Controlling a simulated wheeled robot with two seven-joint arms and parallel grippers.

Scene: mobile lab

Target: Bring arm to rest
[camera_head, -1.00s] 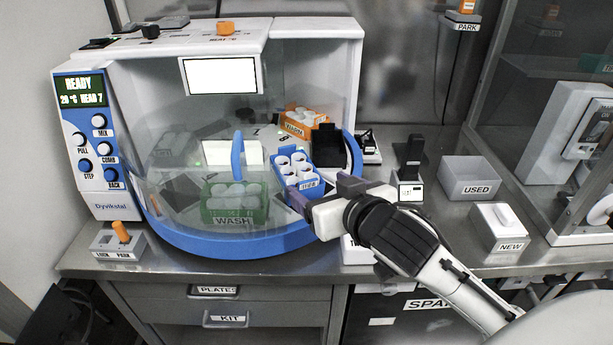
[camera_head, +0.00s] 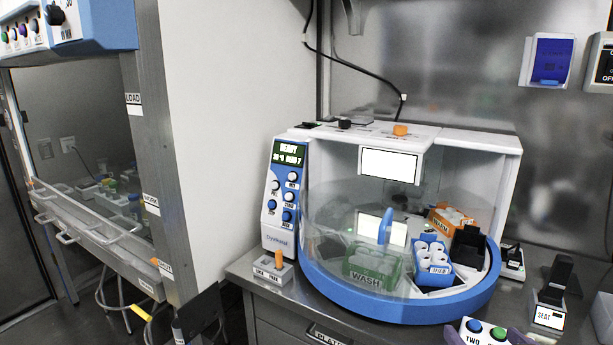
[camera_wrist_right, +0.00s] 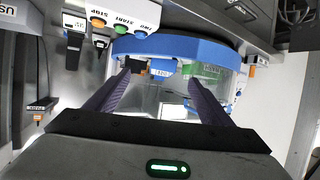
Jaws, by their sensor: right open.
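My right gripper (camera_head: 487,335) shows at the bottom edge of the head view as two purple fingertips, apart, either side of a button box in the picture. In the right wrist view its fingers (camera_wrist_right: 158,76) are spread wide with nothing between them. They point toward the blue rim (camera_wrist_right: 185,46) of the round machine, apparently short of it. The rest of the right arm is out of the head view. My left gripper is in neither view.
The white machine (camera_head: 455,145) with its blue base ring (camera_head: 400,312) holds a green WASH rack (camera_head: 372,272), a blue rack (camera_head: 433,268) and an orange rack (camera_head: 438,222). The button box (camera_head: 474,328) and SEAT stand (camera_head: 549,317) are close to the gripper. A glass-fronted cabinet stands left.

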